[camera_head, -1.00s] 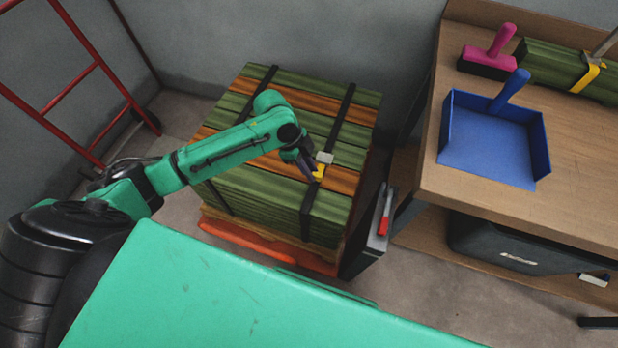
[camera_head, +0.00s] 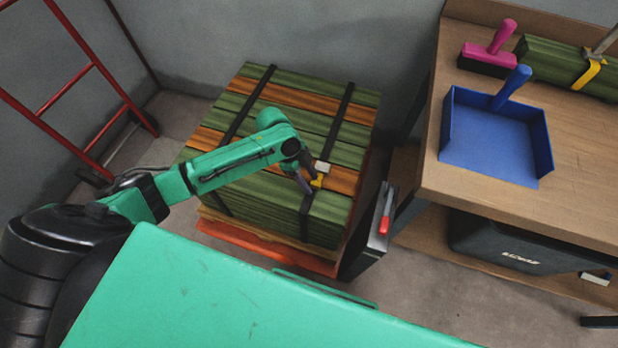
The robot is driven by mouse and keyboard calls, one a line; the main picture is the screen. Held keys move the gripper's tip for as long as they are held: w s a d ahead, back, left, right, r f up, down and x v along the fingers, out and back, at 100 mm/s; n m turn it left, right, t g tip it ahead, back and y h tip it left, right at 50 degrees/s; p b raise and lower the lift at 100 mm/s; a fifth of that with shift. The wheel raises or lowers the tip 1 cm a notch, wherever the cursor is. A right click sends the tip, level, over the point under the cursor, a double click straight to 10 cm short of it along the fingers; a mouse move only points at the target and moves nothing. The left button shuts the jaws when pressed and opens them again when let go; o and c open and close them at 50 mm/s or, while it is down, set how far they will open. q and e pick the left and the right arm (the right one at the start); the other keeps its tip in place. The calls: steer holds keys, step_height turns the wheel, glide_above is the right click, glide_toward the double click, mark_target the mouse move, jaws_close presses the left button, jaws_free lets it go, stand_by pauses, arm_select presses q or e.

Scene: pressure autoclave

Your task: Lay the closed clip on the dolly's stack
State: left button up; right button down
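The dolly's stack (camera_head: 270,178) is a pile of green and orange-brown boards bound by two dark straps. It stands on a low orange-red dolly (camera_head: 262,247). My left gripper (camera_head: 312,184) is over the stack's front right part, near the right strap. It appears shut on a small yellow clip (camera_head: 317,183), though its fingers are small and partly hidden. A small pale piece (camera_head: 322,167) shows right beside the clip. I cannot tell whether the clip touches the top boards. My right gripper is not in view.
A wooden bench (camera_head: 455,188) at right holds a blue dustpan (camera_head: 490,143), a pink-handled brush (camera_head: 490,52) and green boards with a yellow clamp (camera_head: 588,74). A dark box with a red handle (camera_head: 384,224) stands right of the stack. A red hand truck (camera_head: 65,90) is at left.

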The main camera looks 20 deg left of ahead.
arm_select(q)
steer(key=shift+r, duration=0.15)
steer(key=p+v, duration=0.2)
steer(key=v, duration=1)
steer(key=shift+r, duration=0.1)
